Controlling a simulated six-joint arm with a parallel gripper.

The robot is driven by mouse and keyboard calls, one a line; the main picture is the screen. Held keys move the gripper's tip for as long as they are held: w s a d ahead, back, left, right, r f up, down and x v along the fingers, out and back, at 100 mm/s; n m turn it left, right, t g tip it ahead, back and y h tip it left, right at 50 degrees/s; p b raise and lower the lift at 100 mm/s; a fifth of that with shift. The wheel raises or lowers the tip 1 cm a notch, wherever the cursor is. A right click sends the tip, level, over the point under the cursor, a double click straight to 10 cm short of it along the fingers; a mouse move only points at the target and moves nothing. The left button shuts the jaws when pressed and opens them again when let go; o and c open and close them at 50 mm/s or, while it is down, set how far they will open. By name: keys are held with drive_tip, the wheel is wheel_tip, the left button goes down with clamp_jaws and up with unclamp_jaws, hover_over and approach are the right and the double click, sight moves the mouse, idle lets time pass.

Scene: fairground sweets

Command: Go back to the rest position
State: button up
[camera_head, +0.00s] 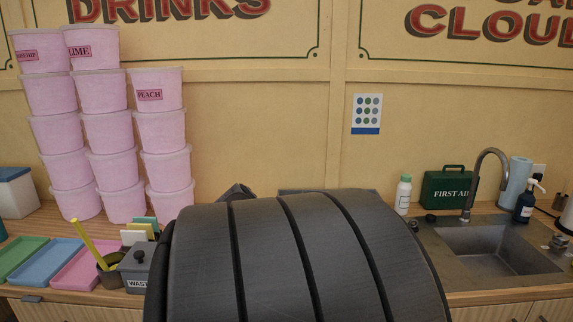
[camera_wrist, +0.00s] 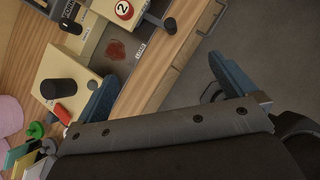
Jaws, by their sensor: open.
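My gripper (camera_wrist: 162,72) shows in the wrist view with its two blue-padded fingers wide apart. It is open, and nothing is between the fingers. It hangs over the front edge of the wooden counter (camera_wrist: 137,92), with the left finger over the counter and the right finger over the grey floor (camera_wrist: 245,40). In the head view my dark arm fills the lower middle. The gripper itself is not visible there, and the arm hides the middle of the counter.
Stacked pink tubs (camera_head: 103,92) stand at the left behind coloured trays (camera_head: 66,262) and a grey waste bin (camera_head: 137,266). A sink (camera_head: 490,247), tap, green first aid box (camera_head: 446,189) and bottles are at the right. A cream block with a black knob (camera_wrist: 60,92) lies near the left finger.

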drive_tip(key=shift+w+d+f+m+g+y, duration=0.1)
drive_tip(key=shift+w+d+f+m+g, duration=0.7)
drive_tip(key=shift+f, duration=1.1)
drive_tip(key=shift+w+d+f+m+g+y, duration=0.1)
drive_tip(key=shift+w+d+f+m+g, duration=0.35)
drive_tip(key=shift+w+d+f+m, duration=0.95)
drive_tip(key=shift+w+d+f+m+g+y, duration=0.15)
drive_tip(key=shift+d+f+m+g, duration=0.5)
drive_tip(key=shift+f, duration=1.7)
